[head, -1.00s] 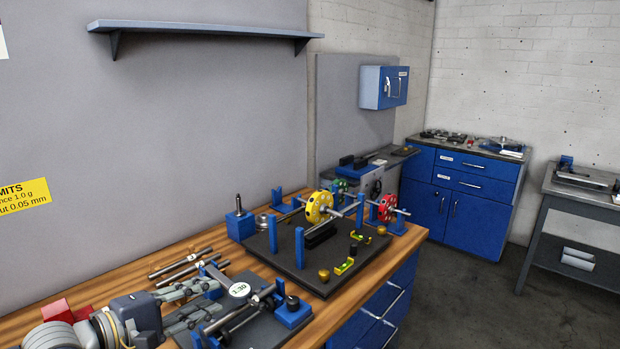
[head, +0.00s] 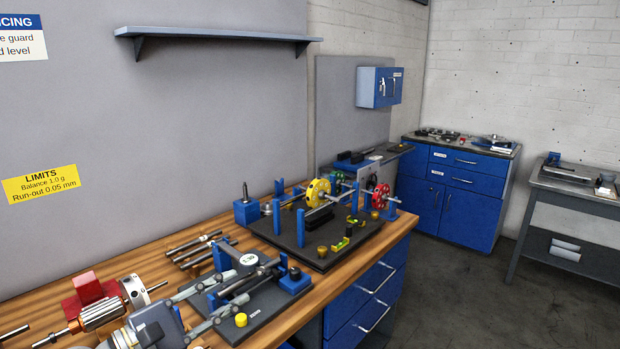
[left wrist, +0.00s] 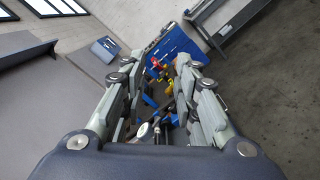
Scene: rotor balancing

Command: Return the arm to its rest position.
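My left gripper (head: 234,291) is at the lower left of the head view, above the workbench beside the dark fixture plate (head: 262,312) with the dial gauge (head: 249,259). Its two grey fingers are spread apart with nothing between them. In the left wrist view the gripper (left wrist: 158,75) also shows both fingers apart, with the bench fixtures blurred and small beyond the gap. My right gripper is in neither view.
A motor rotor with copper windings (head: 100,314) and a red block (head: 87,288) lie close left of the gripper. Metal shafts (head: 195,245) lie behind. A balancing stand (head: 290,245) with a yellow disc (head: 318,192) stands farther right. Floor (head: 450,290) is clear.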

